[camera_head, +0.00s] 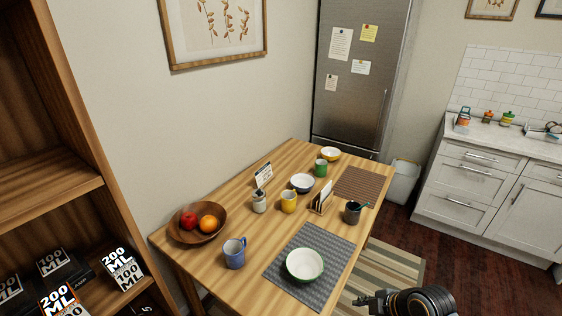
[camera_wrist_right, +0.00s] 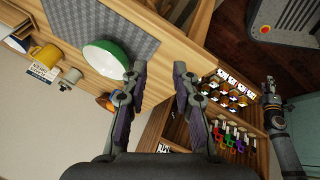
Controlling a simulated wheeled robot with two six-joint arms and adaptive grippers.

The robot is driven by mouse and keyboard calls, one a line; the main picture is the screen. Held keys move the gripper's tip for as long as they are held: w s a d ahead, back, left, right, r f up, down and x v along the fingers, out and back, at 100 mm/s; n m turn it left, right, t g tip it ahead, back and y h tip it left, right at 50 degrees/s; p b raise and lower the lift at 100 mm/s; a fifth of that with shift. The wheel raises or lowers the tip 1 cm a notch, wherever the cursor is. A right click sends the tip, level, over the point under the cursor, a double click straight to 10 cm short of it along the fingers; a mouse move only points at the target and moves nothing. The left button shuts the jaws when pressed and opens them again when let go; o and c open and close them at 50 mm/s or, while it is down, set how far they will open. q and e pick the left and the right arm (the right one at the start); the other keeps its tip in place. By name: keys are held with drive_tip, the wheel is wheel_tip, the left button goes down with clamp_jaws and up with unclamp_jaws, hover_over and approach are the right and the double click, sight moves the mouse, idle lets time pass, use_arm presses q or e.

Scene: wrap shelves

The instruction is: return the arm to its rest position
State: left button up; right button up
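My right arm (camera_head: 418,301) shows at the bottom right of the head view, beside the table's front right corner. In the right wrist view my right gripper (camera_wrist_right: 156,78) has its two fingers spread apart with nothing between them. The wooden table's edge lies beyond the fingertips. In the same view another arm of mine, which looks like the left, stands at the right edge; its gripper (camera_wrist_right: 270,88) is too small to read. My left gripper is not in the head view.
The wooden table (camera_head: 210,268) bears a green-rimmed bowl (camera_head: 305,264) on a grey mat (camera_head: 335,244), a blue mug (camera_head: 234,254), a fruit bowl (camera_head: 186,236) and several cups. A wooden shelf (camera_head: 55,196) with boxes stands at the left. Floor shows right of the table.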

drive_tip(key=d+f+m+h, duration=0.1)
drive_tip(key=d+f+m, duration=0.4)
drive_tip(key=f, duration=0.7)
drive_tip(key=s+d+f+m+g+h, duration=0.1)
drive_tip(key=s+d+f+m, duration=0.25)
drive_tip(key=f, duration=0.55)
drive_tip(key=s+d+f+m+h, duration=0.2)
drive_tip(key=s+f+m, duration=0.15)
drive_tip(key=f, duration=0.45)
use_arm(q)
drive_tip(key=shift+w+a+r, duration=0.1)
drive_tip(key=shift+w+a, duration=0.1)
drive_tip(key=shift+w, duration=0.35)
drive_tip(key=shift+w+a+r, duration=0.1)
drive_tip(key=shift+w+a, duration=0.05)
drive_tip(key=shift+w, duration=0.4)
use_arm(e)
drive_tip(key=s+a+f+m, duration=0.1)
drive_tip(key=s+f, duration=0.3)
drive_tip(key=s, duration=0.4)
drive_tip(key=s+a+f+m+g, duration=0.1)
drive_tip(key=s+f+m, duration=0.1)
drive_tip(key=s+f, duration=0.3)
drive_tip(key=s+a+f+m+g, duration=0.1)
drive_tip(key=s+f, duration=0.4)
drive_tip(key=s, duration=0.7)
drive_tip(key=shift+f, duration=0.25)
